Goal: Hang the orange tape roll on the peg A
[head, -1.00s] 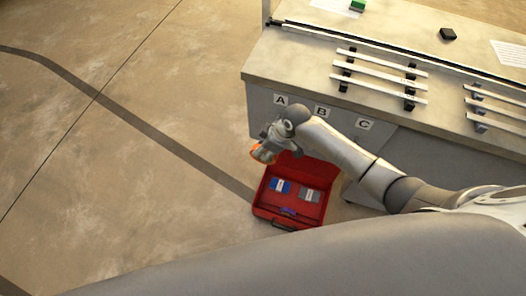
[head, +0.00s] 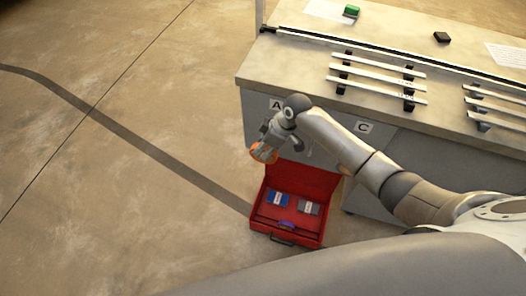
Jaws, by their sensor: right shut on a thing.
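The orange tape roll (head: 262,154) is in my right gripper (head: 267,147), which is shut on it. The gripper holds the roll above the back left of the open red toolbox, in front of the workbench's front panel. The label A (head: 275,104) is on that panel, up and to the right of the roll and partly covered by my right arm. Peg A itself cannot be made out; my arm hides the area below the label. My left gripper is not in view.
The label C (head: 363,127) shows right of my arm. The workbench (head: 300,57) carries metal rails (head: 378,73). The floor at left is clear.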

